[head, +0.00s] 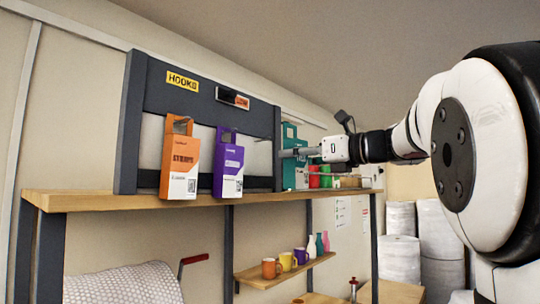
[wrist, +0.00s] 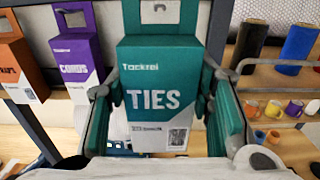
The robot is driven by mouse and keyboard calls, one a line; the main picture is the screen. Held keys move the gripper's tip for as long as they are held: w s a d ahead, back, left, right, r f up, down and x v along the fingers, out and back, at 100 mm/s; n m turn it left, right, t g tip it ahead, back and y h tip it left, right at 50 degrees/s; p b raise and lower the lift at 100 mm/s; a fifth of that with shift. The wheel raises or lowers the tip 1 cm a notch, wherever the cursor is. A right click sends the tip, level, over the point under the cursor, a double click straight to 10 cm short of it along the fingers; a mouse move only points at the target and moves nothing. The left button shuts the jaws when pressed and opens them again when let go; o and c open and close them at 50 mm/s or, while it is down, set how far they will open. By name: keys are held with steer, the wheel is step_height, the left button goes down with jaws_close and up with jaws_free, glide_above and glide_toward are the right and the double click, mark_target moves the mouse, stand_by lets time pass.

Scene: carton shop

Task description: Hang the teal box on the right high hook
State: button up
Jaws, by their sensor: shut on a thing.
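The teal box (wrist: 157,95), marked TIES, stands upright between the two fingers of my gripper (wrist: 163,112) in the wrist view. My gripper is shut on its sides. An open hang tab tops the box. In the head view the teal box (head: 290,132) is at the right end of the hook rack (head: 132,125), partly hidden by my gripper (head: 300,153). A thin rod, perhaps a hook (head: 263,140), shows just left of it. I cannot tell whether the box touches any hook.
An orange box (head: 180,160) and a purple box (head: 228,165) are at the rack, left of the teal box. The shelf (head: 95,202) runs below. Red and green items (head: 325,176) stand to the right. Mugs (head: 285,262) and bottles stand on a lower shelf (head: 262,279).

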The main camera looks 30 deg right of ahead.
mark_target(302, 161)
steer(key=shift+f+b+x, duration=0.2)
steer(key=shift+b+x, duration=1.3)
steer(key=shift+x, duration=0.5)
steer(key=shift+f+b+x, duration=0.25)
steer(key=shift+b+x, duration=1.2)
steer(key=shift+x, duration=0.6)
steer(key=shift+w+a+f+p, duration=0.2)
steer(key=shift+w+p, duration=0.2)
steer(key=shift+w, duration=0.05)
steer(key=shift+w+f, duration=0.15)
steer(key=o, duration=1.3)
steer(key=v, duration=1.2)
